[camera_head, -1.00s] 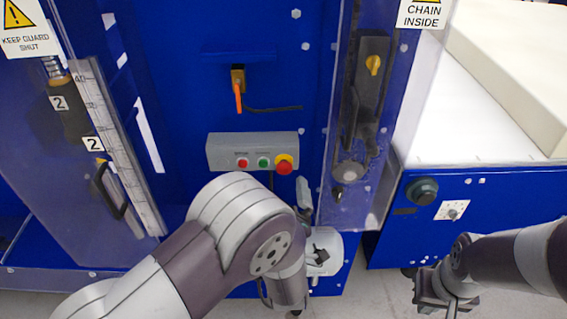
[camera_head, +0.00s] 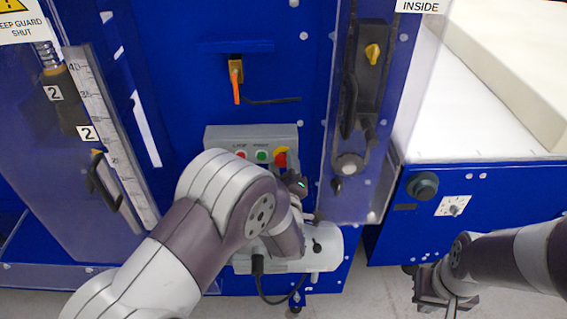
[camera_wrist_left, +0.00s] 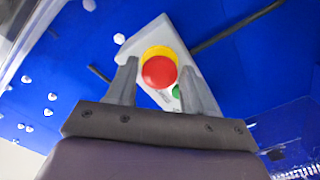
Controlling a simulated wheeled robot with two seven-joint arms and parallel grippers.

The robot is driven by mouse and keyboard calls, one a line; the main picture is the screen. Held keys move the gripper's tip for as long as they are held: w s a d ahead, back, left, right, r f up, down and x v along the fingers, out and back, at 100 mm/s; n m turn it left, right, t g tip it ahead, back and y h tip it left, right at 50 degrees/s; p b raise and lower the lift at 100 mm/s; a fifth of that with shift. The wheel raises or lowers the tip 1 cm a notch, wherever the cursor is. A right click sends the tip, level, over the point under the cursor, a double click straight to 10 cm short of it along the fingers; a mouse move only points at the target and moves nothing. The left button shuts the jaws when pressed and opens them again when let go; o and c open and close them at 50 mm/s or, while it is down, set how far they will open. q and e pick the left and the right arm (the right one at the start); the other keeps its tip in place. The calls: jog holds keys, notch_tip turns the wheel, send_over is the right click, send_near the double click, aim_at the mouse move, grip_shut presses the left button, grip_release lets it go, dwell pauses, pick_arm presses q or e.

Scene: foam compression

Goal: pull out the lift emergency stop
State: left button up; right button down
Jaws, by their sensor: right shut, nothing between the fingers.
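The emergency stop, a red mushroom button on a yellow collar, sits at the right end of a grey control box (camera_head: 225,134). In the head view the stop (camera_head: 281,157) is partly covered by my left gripper (camera_head: 297,183). In the left wrist view the red button (camera_wrist_left: 159,72) shows between the two fingertips of my left gripper (camera_wrist_left: 158,75), which is open. I cannot tell whether the fingers are around the button or just short of it; no contact shows. My right gripper (camera_head: 446,290) is shut and empty, low at the right, away from the box.
A red and a green button (camera_head: 261,155) sit beside the stop. A clear guard (camera_head: 320,195) stands close on the right. A white table (camera_head: 455,110) with a foam block (camera_head: 510,75) is further right.

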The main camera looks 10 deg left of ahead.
pick_arm(q)
jog(key=c, duration=0.7)
jog(key=shift+c, duration=0.2)
jog(key=shift+s, duration=0.15)
jog(key=shift+s+d, duration=0.1)
jog(key=o, duration=1.7)
jog(key=shift+s, duration=0.1)
jog(key=shift+c, duration=0.2)
jog(key=shift+o, duration=0.6)
jog(key=v, duration=0.7)
jog(key=shift+p, duration=0.35)
